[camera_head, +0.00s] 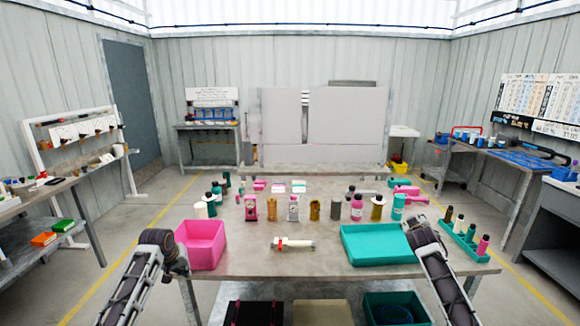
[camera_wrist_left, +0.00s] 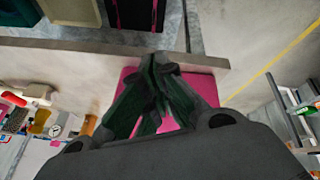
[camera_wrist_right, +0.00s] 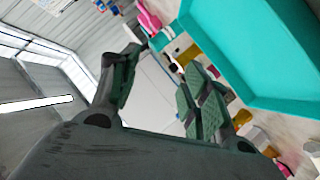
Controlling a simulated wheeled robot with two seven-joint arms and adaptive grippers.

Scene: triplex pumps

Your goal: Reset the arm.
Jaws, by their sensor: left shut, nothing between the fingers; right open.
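My left arm comes in from the lower left in the head view, with its wrist at the left side of the pink box (camera_head: 202,243). In the left wrist view my left gripper (camera_wrist_left: 155,62) is shut and empty, with its fingers in front of the pink box (camera_wrist_left: 205,88). My right arm's wrist is by the front right corner of the teal tray (camera_head: 380,246). In the right wrist view my right gripper (camera_wrist_right: 168,64) is open and empty, with the teal tray (camera_wrist_right: 240,45) beside it.
A white pump-like part (camera_head: 293,244) lies on the table (camera_head: 262,262) between box and tray. Several pink, teal and brown bottles and parts stand behind it. A teal rack (camera_head: 462,240) with bottles is at the right. Bins sit under the table. A grey panel (camera_head: 348,118) stands behind.

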